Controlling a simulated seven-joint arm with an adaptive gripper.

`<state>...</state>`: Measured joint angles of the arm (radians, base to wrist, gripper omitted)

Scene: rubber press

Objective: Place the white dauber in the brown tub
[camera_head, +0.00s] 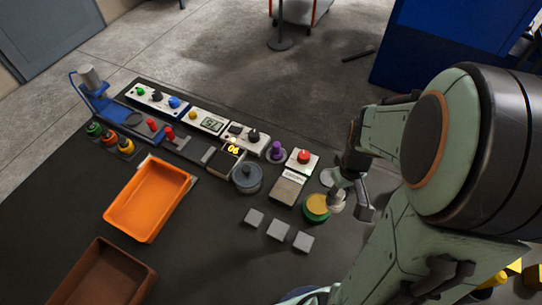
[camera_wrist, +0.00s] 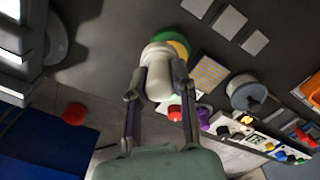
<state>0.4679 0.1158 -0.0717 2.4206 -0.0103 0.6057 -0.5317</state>
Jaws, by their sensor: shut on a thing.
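The white dauber (camera_wrist: 158,70) is a pale rounded piece held between the two fingers of my gripper (camera_wrist: 158,82) in the wrist view. In the head view the dauber (camera_head: 337,201) shows below my gripper (camera_head: 346,190), partly hidden by the fingers. It overlaps the right edge of a round green pad with a yellow top (camera_head: 317,207); I cannot tell whether they touch. The brown tub (camera_head: 104,280) lies at the bottom left of the head view, cut off by the picture edge. The visible part of it is empty. My gripper is far to its right.
An orange tray (camera_head: 149,199) stands between the tub and a grey lidded pot (camera_head: 247,177). Several grey square blocks (camera_head: 278,230) lie left of the pad. Control boxes, including a red-button box (camera_head: 302,161), line the back. The table front between tub and blocks is clear.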

